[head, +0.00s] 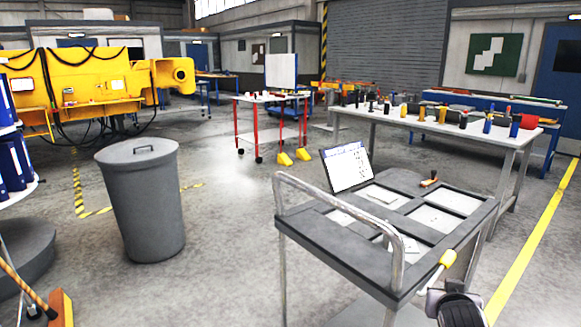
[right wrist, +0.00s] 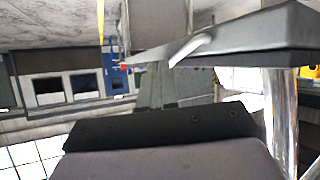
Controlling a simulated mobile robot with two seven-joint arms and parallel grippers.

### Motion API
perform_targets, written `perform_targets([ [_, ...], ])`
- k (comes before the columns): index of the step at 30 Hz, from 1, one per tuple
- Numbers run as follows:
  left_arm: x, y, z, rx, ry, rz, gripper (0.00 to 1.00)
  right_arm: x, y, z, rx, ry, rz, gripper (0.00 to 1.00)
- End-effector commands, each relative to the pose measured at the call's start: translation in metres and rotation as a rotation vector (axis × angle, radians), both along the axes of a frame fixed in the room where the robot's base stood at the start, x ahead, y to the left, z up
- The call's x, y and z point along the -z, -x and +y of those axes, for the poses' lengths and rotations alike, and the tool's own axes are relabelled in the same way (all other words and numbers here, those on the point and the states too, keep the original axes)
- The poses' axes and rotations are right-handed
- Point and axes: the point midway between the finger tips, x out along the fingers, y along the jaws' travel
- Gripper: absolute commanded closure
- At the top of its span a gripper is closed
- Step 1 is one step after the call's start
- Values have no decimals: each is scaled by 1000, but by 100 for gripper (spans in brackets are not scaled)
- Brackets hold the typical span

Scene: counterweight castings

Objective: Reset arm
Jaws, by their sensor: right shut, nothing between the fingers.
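My right gripper (head: 436,300) is at the bottom right of the head view, just off the near right corner of a grey cart (head: 340,262). It is shut and empty. Its dark body also fills the bottom of the right wrist view, where a dark cart edge (right wrist: 250,35) crosses the upper right. My left gripper is not in view.
A tilted display (head: 347,167) stands at the cart's back. A grey bin (head: 143,205) stands left, and a long table (head: 480,130) behind. Floor between bin and cart is clear.

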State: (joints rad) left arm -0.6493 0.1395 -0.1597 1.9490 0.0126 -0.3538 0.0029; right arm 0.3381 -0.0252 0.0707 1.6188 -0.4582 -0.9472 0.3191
Motion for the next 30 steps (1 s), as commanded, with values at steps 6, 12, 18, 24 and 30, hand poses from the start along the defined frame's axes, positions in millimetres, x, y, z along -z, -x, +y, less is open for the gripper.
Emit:
perform_targets([
  [6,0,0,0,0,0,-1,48,81,62,32,-190,33,60,100],
  [12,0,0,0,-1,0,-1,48,135,132,67,-353,19,97,100],
  [18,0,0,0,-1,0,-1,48,171,211,102,-493,-32,124,100],
  [24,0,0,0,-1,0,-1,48,183,270,127,-574,-89,134,100],
  [30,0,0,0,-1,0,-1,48,185,290,136,-597,-114,133,100],
])
